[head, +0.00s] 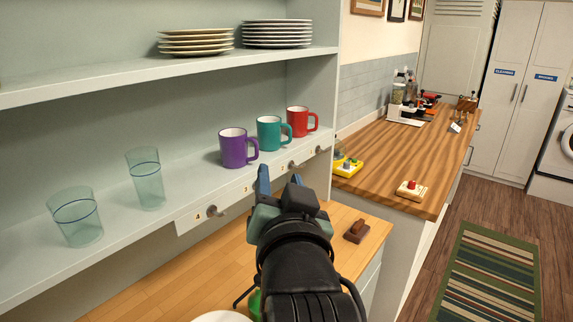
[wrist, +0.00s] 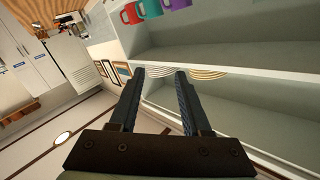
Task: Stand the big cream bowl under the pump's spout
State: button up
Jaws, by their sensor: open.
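My gripper (head: 278,181) is raised in front of the shelf with the mugs in the head view. In the wrist view my gripper (wrist: 160,73) has its two fingers apart with nothing between them. A pale round rim (head: 222,316) shows at the bottom edge of the head view, cut off by the frame. I cannot tell whether it is the big cream bowl. A green thing (head: 254,304) beside it is mostly hidden by my arm. I cannot make out a pump or its spout in either view.
Purple (head: 233,148), teal (head: 269,133) and red (head: 298,121) mugs stand on the lower shelf, with two glasses (head: 146,180) to the left. Plate stacks (head: 277,34) sit above. Hooks line the shelf edge. A brown block (head: 356,231) lies on the wooden counter (head: 330,218).

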jog(key=s+r+n+t+h, duration=0.1)
jog(key=s+r+t, duration=0.4)
jog(key=r, duration=0.6)
jog(key=s+r+n+t, duration=0.2)
jog(key=s+r+t, duration=0.2)
jog(key=s+r, duration=0.6)
notch_tip(320, 180, up, 2)
jog(key=shift+s+d+r+t+h, duration=0.1)
jog(key=shift+s+d+t+h, duration=0.2)
jog(key=shift+d+t+h, duration=0.15)
